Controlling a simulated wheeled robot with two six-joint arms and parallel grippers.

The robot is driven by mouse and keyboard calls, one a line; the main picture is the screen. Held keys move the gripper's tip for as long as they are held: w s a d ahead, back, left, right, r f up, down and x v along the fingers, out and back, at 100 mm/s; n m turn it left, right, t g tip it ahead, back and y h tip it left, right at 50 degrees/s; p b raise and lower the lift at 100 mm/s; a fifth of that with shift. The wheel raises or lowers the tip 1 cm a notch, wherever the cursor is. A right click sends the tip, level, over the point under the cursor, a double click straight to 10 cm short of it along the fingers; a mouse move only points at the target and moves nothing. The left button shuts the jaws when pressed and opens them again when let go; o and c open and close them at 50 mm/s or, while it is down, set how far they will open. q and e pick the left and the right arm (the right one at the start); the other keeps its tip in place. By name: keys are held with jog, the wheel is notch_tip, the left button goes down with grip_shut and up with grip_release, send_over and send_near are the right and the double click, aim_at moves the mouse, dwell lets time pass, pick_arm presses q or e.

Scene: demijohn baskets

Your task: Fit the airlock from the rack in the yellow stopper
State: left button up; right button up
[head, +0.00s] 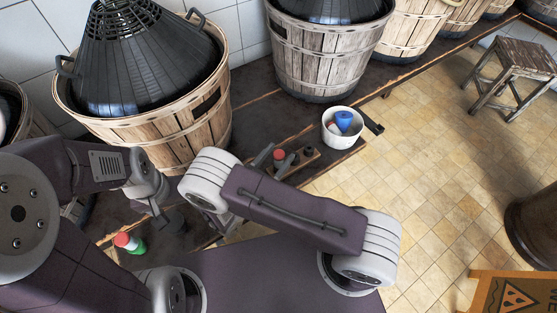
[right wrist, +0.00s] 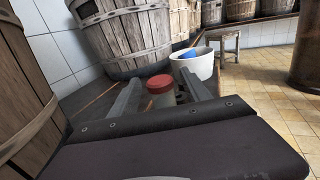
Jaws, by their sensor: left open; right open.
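A red-capped piece (head: 279,154), which looks like the airlock, stands upright by a small wooden rack (head: 303,160) on the dark bench. In the right wrist view the red cap (right wrist: 160,83) tops a pale body, its lower part hidden. My right gripper (head: 268,162) is open, with one finger on each side of this piece; I cannot tell whether they touch it. The fingers also show in the right wrist view (right wrist: 162,95). My left gripper (head: 165,220) is open and empty over the bench at the left. I do not see a yellow stopper.
A white bowl (head: 331,140) holding a blue item (head: 344,120) stands beyond the rack. A large basketed demijohn (head: 140,60) stands behind my left gripper. Wooden tubs (head: 325,60) line the wall.

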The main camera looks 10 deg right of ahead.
jog(key=x, duration=0.3)
jog(key=shift+w+d+f, duration=0.15)
jog(key=shift+w+f, duration=0.05)
grip_shut()
jog(key=shift+r, duration=0.2)
